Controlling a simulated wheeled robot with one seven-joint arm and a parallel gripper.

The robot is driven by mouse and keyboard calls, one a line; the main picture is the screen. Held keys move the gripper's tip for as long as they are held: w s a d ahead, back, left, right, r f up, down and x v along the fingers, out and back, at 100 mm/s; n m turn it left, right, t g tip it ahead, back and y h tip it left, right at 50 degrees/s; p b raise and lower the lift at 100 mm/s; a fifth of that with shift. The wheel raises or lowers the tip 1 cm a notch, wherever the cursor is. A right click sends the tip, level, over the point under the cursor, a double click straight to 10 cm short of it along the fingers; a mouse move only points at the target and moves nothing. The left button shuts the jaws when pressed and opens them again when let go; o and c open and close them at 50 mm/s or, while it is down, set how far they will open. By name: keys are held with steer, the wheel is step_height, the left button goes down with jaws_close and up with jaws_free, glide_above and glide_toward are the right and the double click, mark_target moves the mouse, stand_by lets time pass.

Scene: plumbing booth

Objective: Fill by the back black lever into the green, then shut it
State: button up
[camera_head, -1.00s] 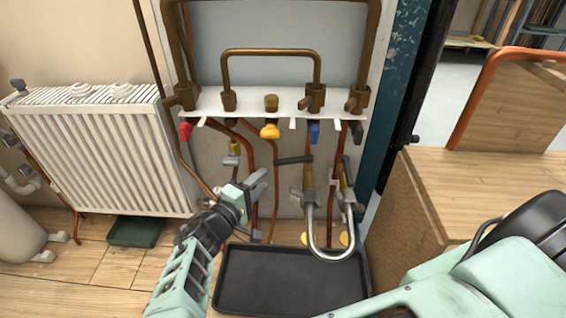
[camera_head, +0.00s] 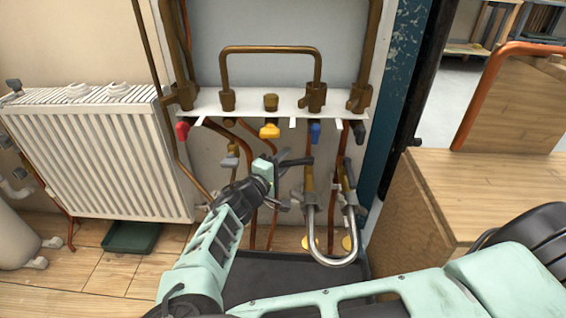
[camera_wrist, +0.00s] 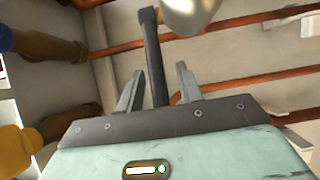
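A dark bar-like black lever (camera_head: 300,161) sticks out to the left from the pipework in the middle of the head view. In the wrist view the black lever (camera_wrist: 155,62) runs between my two fingers, with a gap on each side. My gripper (camera_head: 284,164) is open around the lever's left end, and it also shows open in the wrist view (camera_wrist: 158,88). A second black lever (camera_head: 358,132) hangs at the right end of the white manifold panel. The green tray (camera_head: 131,237) lies on the floor under the radiator, away from my gripper. I see no water.
Red (camera_head: 182,131), yellow (camera_head: 269,131) and blue (camera_head: 315,132) handles hang along the white panel (camera_head: 240,103). A silver U-shaped hose (camera_head: 330,258) hangs right of my gripper. A black tray (camera_head: 262,272) lies below. The radiator (camera_head: 95,155) stands left, a wooden box (camera_head: 480,190) right.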

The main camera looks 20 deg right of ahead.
jaws_close()
steer(key=p, duration=0.1)
steer(key=n+t+y+p, duration=0.1)
steer(key=shift+s+a+r+p, duration=0.15)
steer(key=shift+s+r+p, duration=0.15)
steer(key=shift+s, duration=0.05)
steer(key=shift+s+n+t+y+p, duration=0.2)
steer(key=shift+n+t+y+p, duration=0.15)
steer(key=shift+t+p, duration=0.2)
steer(key=shift+s+f+n+t+y+p, duration=0.35)
steer(key=shift+n+t+y+p, duration=0.2)
steer(key=shift+y+p, duration=0.1)
steer(key=shift+a, duration=0.1)
steer(key=shift+o, duration=0.3)
jaws_free()
